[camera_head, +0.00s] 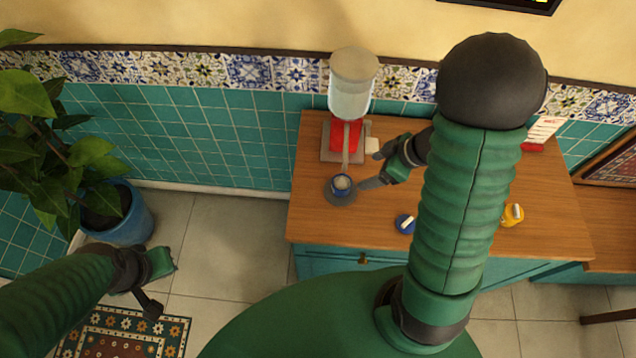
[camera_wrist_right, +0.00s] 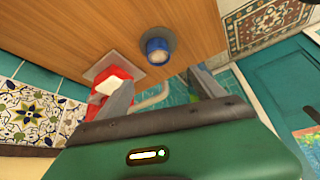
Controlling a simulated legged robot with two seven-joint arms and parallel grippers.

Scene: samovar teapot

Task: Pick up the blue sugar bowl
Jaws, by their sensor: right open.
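A small round blue bowl (camera_head: 342,182) with pale grey contents or top stands on a dark grey disc (camera_head: 333,197) near the table's left edge. It also shows in the right wrist view (camera_wrist_right: 157,46), beyond the fingers. My right gripper (camera_head: 369,166) is open, just to the right of the bowl. One fingertip is close to the bowl's side; I cannot tell whether it touches. In the wrist view nothing is between the fingers (camera_wrist_right: 162,92) at their tips. My left gripper (camera_head: 156,285) is open and empty over the floor, far left of the table.
A red dispenser (camera_head: 346,137) with a clear tank stands behind the bowl. A blue item with a white part (camera_head: 404,224) and a yellow cup (camera_head: 513,215) are on the wooden table (camera_head: 330,230). My right arm hides the table's middle. A potted plant (camera_head: 125,215) stands left.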

